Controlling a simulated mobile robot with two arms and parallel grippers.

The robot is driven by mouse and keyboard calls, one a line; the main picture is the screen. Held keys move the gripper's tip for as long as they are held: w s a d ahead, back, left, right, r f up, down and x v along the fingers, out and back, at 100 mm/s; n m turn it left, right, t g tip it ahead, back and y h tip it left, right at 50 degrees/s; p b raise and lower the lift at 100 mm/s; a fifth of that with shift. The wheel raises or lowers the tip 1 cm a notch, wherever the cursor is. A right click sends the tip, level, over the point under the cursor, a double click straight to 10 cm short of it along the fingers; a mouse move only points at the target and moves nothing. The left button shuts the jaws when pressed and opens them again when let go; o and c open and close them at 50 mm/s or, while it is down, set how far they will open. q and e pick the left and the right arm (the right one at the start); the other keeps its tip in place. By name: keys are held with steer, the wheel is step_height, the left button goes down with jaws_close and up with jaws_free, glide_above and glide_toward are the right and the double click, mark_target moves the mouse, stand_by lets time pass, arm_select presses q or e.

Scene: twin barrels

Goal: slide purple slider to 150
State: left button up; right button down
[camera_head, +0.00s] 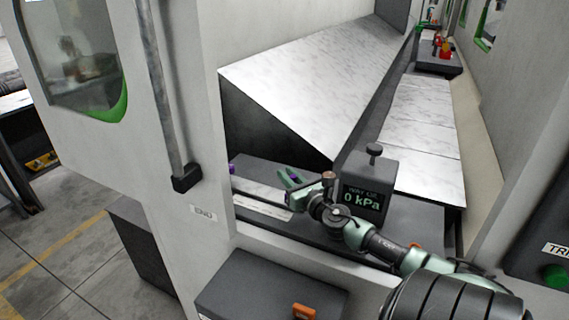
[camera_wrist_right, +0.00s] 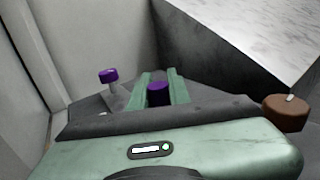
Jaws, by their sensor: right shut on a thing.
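My right gripper (camera_head: 290,178) reaches in over the dark bench inside the machine opening. In the right wrist view its two green fingers (camera_wrist_right: 158,88) are shut on a dark purple knob (camera_wrist_right: 158,94), which I take to be the purple slider. The fingers hide the knob's lower part and any track below it. A second purple knob (camera_wrist_right: 108,76) stands on a grey post to the left, apart from the fingers. It also shows at the left edge of the opening (camera_head: 233,168). My left gripper is not in view.
A dark box (camera_head: 378,166) with a display reading 0 kPa stands close right of my gripper. A brown knob (camera_wrist_right: 285,112) sits right of it. A pale strip (camera_head: 262,212) lies along the bench front. A sloped marble-like panel (camera_head: 310,85) rises behind.

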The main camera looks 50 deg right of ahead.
steer(key=shift+f, duration=0.1)
steer(key=c, duration=1.3)
jaws_free()
steer(key=shift+s+d, duration=0.1)
steer(key=shift+s, duration=0.15)
steer(key=shift+s, duration=0.15)
steer(key=b+v, duration=0.1)
steer(key=v, duration=0.6)
steer(key=shift+s, duration=0.25)
